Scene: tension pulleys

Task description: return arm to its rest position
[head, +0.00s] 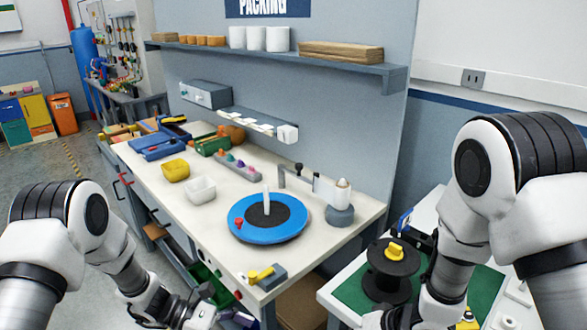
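My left arm comes in from the left, and its wrist lies at the bottom edge. A dark part of my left gripper (236,319) shows below the front edge of the workbench (225,250). Its fingertips are cut off, so I cannot tell whether it is open or holds anything. My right arm hangs down on the right in front of the side table (340,310). Its wrist reaches the bottom edge, and its gripper fingers are out of the picture.
A blue round turntable (242,230) with a white post stands on the bench. A black spool (392,268) with a yellow knob stands on the green mat (350,293) close to my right forearm. Yellow (175,170) and white (200,188) bins stand farther back. A shelf (340,58) crosses the wall.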

